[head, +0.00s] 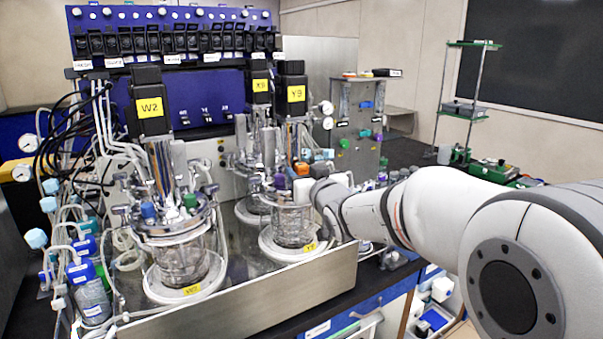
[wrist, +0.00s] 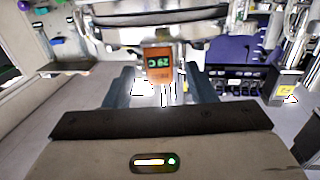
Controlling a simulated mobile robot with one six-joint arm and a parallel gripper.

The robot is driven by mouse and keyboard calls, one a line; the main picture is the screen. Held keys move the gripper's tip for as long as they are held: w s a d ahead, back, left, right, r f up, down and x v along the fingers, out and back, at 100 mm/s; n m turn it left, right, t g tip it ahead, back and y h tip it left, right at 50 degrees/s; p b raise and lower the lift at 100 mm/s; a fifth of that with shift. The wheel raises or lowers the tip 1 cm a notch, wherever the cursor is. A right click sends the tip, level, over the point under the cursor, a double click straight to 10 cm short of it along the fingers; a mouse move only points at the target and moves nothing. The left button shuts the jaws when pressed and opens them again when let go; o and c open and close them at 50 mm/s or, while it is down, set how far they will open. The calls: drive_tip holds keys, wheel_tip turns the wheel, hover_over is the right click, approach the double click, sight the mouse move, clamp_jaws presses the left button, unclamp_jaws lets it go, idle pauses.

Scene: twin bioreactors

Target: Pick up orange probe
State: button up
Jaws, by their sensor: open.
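The orange probe (head: 302,168) stands among the fittings on top of the right-hand bioreactor, the one with the yellow Y9 label (head: 297,93). In the wrist view the orange probe (wrist: 160,62) shows a small display with green characters, upside down in the picture. My gripper (wrist: 162,88) is open in the wrist view, with one dark finger on each side of the probe's line. The probe appears between the fingers and just beyond them; I cannot tell whether they touch. In the head view my arm's end is beside this bioreactor's top, and the fingers are not clear.
The bioreactor labelled W2 (head: 175,225) stands to the left, with tubes and bottles (head: 92,290) beside it. A metal tray edge (head: 250,295) runs along the front. A grey control box (head: 357,125) and a rack (head: 466,108) stand behind and to the right.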

drive_tip(key=shift+w+a, duration=0.25)
drive_tip(key=shift+w, duration=0.3)
drive_tip(key=shift+c, duration=0.3)
clamp_jaws()
